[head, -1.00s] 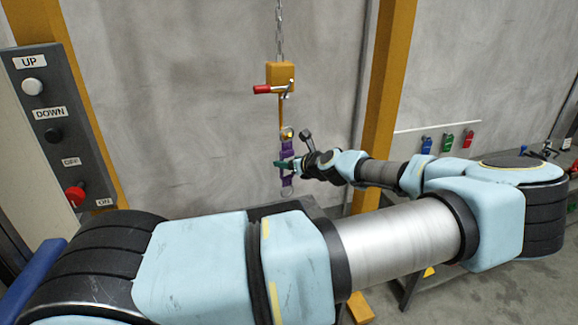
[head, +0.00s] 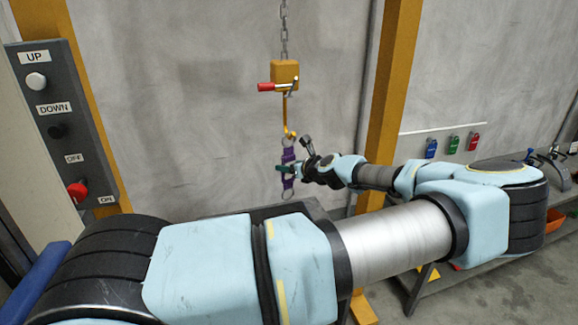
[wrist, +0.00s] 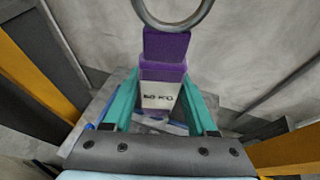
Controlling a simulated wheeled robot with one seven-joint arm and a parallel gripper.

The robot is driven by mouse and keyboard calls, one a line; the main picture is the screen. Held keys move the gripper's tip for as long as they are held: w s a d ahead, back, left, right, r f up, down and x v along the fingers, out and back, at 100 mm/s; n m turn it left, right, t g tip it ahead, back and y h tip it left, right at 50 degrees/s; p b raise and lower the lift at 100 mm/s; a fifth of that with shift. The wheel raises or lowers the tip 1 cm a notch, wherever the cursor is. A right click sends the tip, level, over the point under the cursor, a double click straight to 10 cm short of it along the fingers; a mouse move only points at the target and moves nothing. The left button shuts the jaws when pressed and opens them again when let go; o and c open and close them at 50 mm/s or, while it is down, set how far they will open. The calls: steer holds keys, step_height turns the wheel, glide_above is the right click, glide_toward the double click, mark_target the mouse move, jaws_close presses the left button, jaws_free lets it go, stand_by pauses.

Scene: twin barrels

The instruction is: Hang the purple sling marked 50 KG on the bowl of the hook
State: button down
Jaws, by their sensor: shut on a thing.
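The purple sling (head: 288,156) hangs upright with a metal ring at its top and another at its bottom. My gripper (head: 284,168) is shut on the sling's webbing. In the wrist view the sling (wrist: 165,75) stands between the two teal fingers, its white 50 KG label facing me and its steel top ring (wrist: 172,22) cut by the upper edge. The yellow hook (head: 285,112) hangs below an orange block, and its bowl overlaps the sling's top ring in the head view. I cannot tell whether the ring is around the bowl or only beside it.
The orange block (head: 285,73) with a red lever hangs from a chain (head: 284,30). A control panel (head: 62,125) stands at the left, a yellow post (head: 388,100) right of the hook. Blue, green and red padlocks (head: 452,144) hang on the wall board.

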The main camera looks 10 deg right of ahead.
stand_by(0.4)
steer(key=shift+c, duration=0.6)
jaws_free()
steer(key=b+v, duration=0.3)
steer(key=v, duration=0.7)
steer(key=s+a+f+n+g, duration=0.45)
steer(key=a+n, duration=0.25)
steer(key=a, duration=0.2)
steer(key=s+a+f+n+g, duration=0.3)
steer(key=a+f+n+g, duration=0.35)
steer(key=a, duration=0.35)
steer(key=s+a+r+n+h, duration=0.2)
steer(key=s+r+n, duration=0.2)
steer(key=r+n, duration=0.3)
steer(key=s+a+r+n+h, duration=0.3)
steer(key=s+r+n, duration=0.2)
steer(key=n, duration=0.5)
step_height(320, 180, up, 2)
steer(key=shift+r, duration=0.1)
steer(key=shift+s, duration=0.1)
